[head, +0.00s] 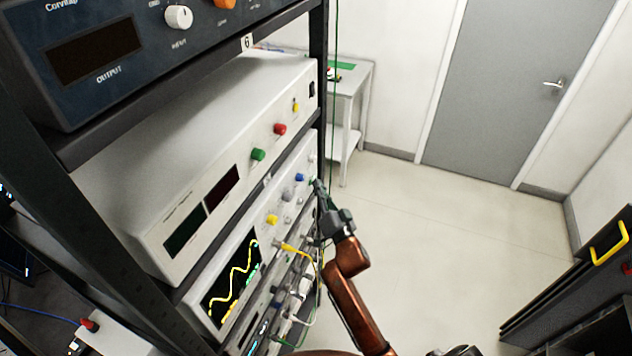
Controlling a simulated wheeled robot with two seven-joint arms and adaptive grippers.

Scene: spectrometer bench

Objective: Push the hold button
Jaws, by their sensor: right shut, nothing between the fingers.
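The instrument rack stands along the left of the head view. An oscilloscope (247,240) with a lit yellow trace sits on a middle shelf. Its front panel carries a yellow knob (272,219), a grey knob (288,194) and a blue knob (299,177). No label reading "hold" is legible, so I cannot tell which control is the hold button. My right gripper (319,187) is shut and empty, with its fingertips close to the panel's far right end, near the blue knob. I cannot tell whether it touches the panel. My left gripper is not in view.
Above the oscilloscope is a white unit with green (258,155) and red (280,129) knobs. A white table (352,85) stands behind the rack. The floor (430,240) to the right is clear.

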